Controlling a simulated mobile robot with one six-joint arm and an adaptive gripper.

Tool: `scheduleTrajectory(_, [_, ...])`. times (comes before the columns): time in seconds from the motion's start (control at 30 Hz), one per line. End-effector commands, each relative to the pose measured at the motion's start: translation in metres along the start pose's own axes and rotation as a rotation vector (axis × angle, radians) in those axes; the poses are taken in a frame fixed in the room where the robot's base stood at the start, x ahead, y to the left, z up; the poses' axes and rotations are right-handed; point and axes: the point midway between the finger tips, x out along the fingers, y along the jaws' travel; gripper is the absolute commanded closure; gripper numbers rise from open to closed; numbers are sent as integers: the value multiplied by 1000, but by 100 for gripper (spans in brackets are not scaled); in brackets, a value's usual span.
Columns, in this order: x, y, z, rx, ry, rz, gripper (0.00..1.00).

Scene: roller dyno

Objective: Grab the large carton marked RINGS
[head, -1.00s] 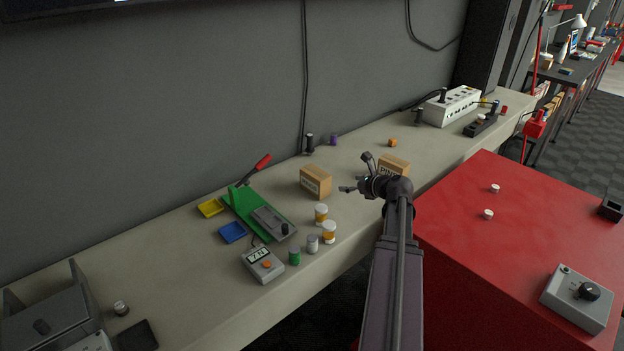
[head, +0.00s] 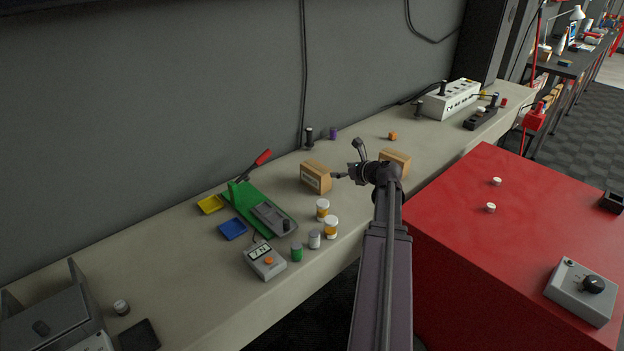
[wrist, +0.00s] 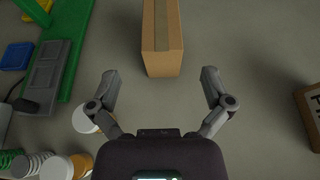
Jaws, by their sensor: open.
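Two brown cartons stand on the long bench. The left carton (head: 316,178) has a dark printed label on its front, too small to read surely. It also shows in the wrist view (wrist: 162,38), upright, with a tape strip along its top. My gripper (head: 347,161) is open just right of this carton. In the wrist view, my gripper (wrist: 160,77) has one finger on each side of the carton's line, with the near end about level with the fingertips. The right carton (head: 397,157) is partly hidden behind my arm; its cut-off lettering shows at the right edge of the wrist view (wrist: 308,108).
White-and-orange jars (head: 331,228) and smaller canisters stand in front of the left carton. A green fixture (head: 250,207) with a red handle is to its left. A red cabinet (head: 530,230) stands at the right. Bench behind the cartons is mostly clear.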

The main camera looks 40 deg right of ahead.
Motion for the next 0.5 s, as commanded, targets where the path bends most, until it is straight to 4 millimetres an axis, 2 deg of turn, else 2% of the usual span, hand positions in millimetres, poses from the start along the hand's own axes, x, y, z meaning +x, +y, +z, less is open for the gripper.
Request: scheduleTrajectory(0.5, [70,-2,-2,0,-1,0,0])
